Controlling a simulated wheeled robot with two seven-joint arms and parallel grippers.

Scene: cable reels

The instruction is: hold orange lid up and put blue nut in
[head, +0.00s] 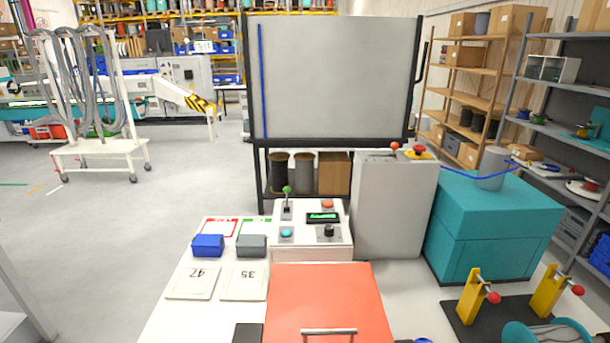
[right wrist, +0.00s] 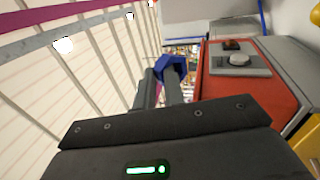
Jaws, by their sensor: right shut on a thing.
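The orange lid (head: 325,292) lies at the front of the white bench in the head view, with a silver bar handle (head: 329,331) near its front edge. It looks down flat, and its front end is cut off by the picture edge. The blue nut (right wrist: 180,63) is at the tips of my right gripper (right wrist: 164,84) in the right wrist view. The dark fingers are shut on it and hide part of it. Neither gripper can be made out in the head view, so my left gripper is not seen.
A control box (head: 312,246) stands just behind the lid. A blue block (head: 208,246) and a grey block (head: 252,246) sit left of it, behind numbered cards (head: 192,282). Yellow posts (head: 473,297) and a teal cabinet (head: 487,229) are at right.

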